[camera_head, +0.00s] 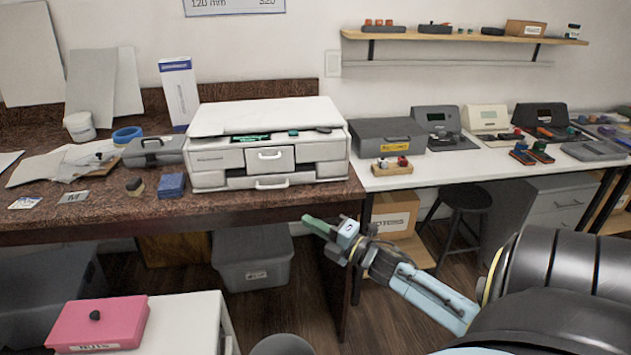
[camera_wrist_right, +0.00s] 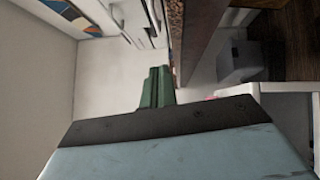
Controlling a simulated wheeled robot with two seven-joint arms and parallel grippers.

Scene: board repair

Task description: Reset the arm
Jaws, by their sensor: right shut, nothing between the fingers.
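My right arm comes in from the lower right in the head view. Its gripper (camera_head: 318,226) is held in the air in front of the brown table's right front corner, below the height of the tabletop. The green fingers are shut together with nothing between them. In the right wrist view the shut green fingers (camera_wrist_right: 155,88) point away from the camera, beside the table edge. My left gripper does not show in either view.
A white bench (camera_head: 455,165) runs along the right. A pink box (camera_head: 98,322) lies on a white surface at lower left. A grey bin (camera_head: 252,265) and a black stool (camera_head: 465,198) stand on the floor.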

